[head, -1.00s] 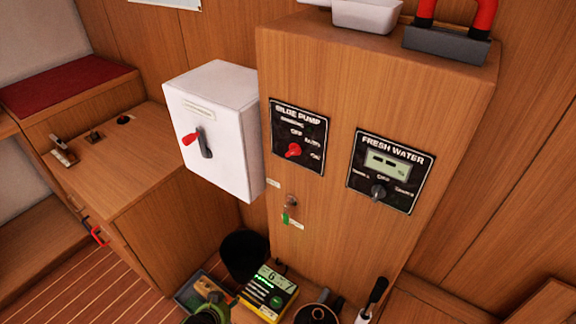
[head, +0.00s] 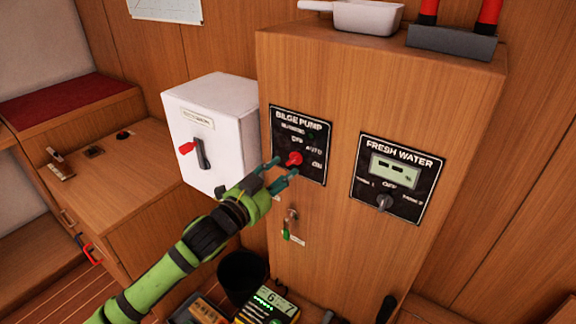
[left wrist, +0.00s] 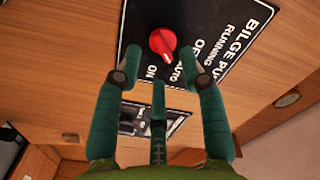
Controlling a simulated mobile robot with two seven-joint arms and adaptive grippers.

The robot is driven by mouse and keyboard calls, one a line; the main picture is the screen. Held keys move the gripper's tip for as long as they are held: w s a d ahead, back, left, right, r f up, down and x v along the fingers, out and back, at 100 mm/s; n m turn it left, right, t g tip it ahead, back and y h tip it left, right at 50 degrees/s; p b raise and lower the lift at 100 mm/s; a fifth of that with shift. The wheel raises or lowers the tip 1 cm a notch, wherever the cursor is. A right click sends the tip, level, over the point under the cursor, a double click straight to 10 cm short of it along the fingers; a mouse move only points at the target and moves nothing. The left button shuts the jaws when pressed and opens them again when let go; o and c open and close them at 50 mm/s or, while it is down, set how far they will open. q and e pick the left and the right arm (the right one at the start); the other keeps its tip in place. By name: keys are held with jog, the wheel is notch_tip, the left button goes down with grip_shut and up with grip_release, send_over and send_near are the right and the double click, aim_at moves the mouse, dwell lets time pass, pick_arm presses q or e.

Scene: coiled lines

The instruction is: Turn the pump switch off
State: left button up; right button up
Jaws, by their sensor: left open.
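The pump switch is a red knob (head: 294,159) on the black BILGE PUMP panel (head: 314,178), on the front of the wooden cabinet. In the left wrist view the knob (left wrist: 162,41) is just beyond the fingertips. Its narrow end points roughly at the AUTO and ON labels; I cannot tell which. My left gripper (head: 279,172) is open and empty, reaching up from the lower left. In the left wrist view the spread fingers (left wrist: 159,66) stand to either side, short of the knob; I see no clear contact. My right gripper is not in view.
A white box (head: 215,108) with a red-handled switch stands left of the panel, close to my arm. The FRESH WATER panel (head: 409,207) is to the right. A key with a green tag (head: 288,232) hangs below. A black bucket (head: 240,275) stands on the floor.

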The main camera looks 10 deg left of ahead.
aim_at(292, 163)
pick_arm(q)
jog(key=x, duration=0.3)
jog(key=shift+w+d, duration=0.15)
jog(key=shift+w, duration=0.05)
grip_shut()
jog(key=shift+p, duration=0.5)
jog(key=n+p, duration=0.2)
jog(key=n, duration=0.2)
jog(key=shift+r+n+p, duration=0.15)
jog(key=shift+n+p, duration=0.25)
jog(key=shift+d+n+p, duration=0.1)
jog(key=shift+n+p, duration=0.9)
jog(key=shift+n, duration=1)
